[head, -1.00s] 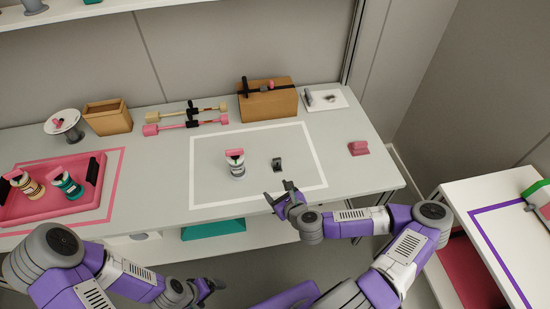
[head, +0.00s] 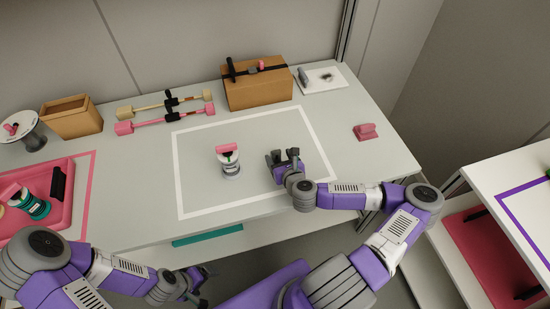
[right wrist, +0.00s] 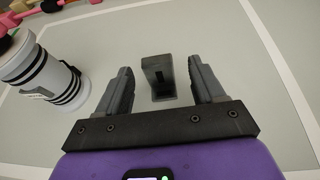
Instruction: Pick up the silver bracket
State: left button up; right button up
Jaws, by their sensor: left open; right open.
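The silver bracket (right wrist: 158,77) is a small grey L-shaped piece with a dark slot, standing on the grey tabletop in the right wrist view. My right gripper (right wrist: 160,68) is open, with one finger on each side of the bracket and gaps on both sides. In the head view my right gripper (head: 281,156) is over the white-outlined area and mostly hides the bracket. My left gripper (head: 203,282) is open and empty, low in front of the table and away from the bracket.
A white canister with a pink top (head: 229,160) stands left of the right gripper. A pink block (head: 366,132) lies to the right. A cardboard box (head: 257,90), a white plate (head: 320,79) and two rods (head: 166,119) are behind. A pink tray (head: 66,213) is at left.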

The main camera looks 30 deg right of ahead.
aim_at(277, 155)
jog(key=b+x, duration=0.1)
jog(key=x, duration=0.1)
jog(key=b+x, duration=0.1)
jog(key=x, duration=0.1)
jog(key=shift+w+a+f, duration=0.1)
jog(key=shift+w+f, duration=0.15)
jog(key=shift+f, duration=0.1)
jog(key=shift+w, duration=0.3)
jog(key=shift+c, duration=0.3)
jog(key=c, duration=1.1)
jog(key=shift+o, duration=0.2)
